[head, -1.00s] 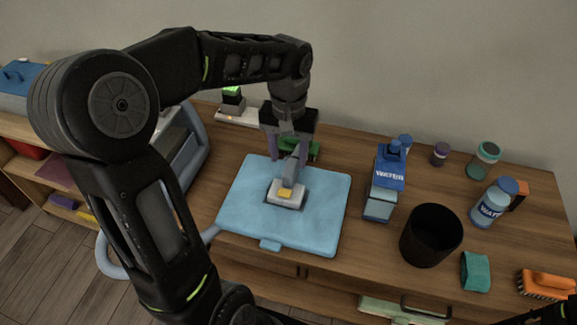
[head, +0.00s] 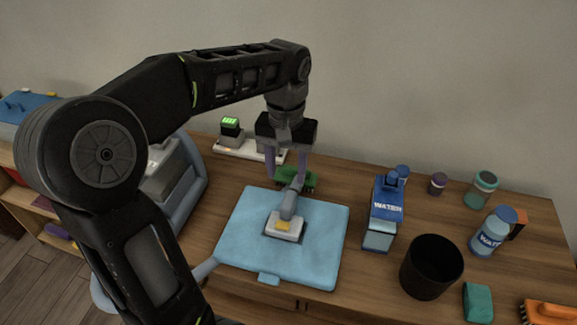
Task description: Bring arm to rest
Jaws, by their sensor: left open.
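My left gripper (head: 286,180) is open, pointing down above the back part of the table. Its two purple-grey fingers are apart with nothing seen between them. Below and in front of it, a grey-and-white handled tool with a yellow patch (head: 285,228) rests on a light blue mat (head: 325,262). The fingertips appear close to the tool's handle in the picture, but the height between them is hard to tell. A green brush-like item (head: 308,179) lies behind, partly hidden by the fingers. My right gripper is not in view.
On the wooden table (head: 350,180) stand a blue water carton (head: 384,215), a black cup (head: 431,267), a water bottle (head: 489,235), jars (head: 482,188), a teal sponge (head: 478,302) and an orange brush (head: 548,312). A power strip (head: 235,148) lies at the back left, near the wall.

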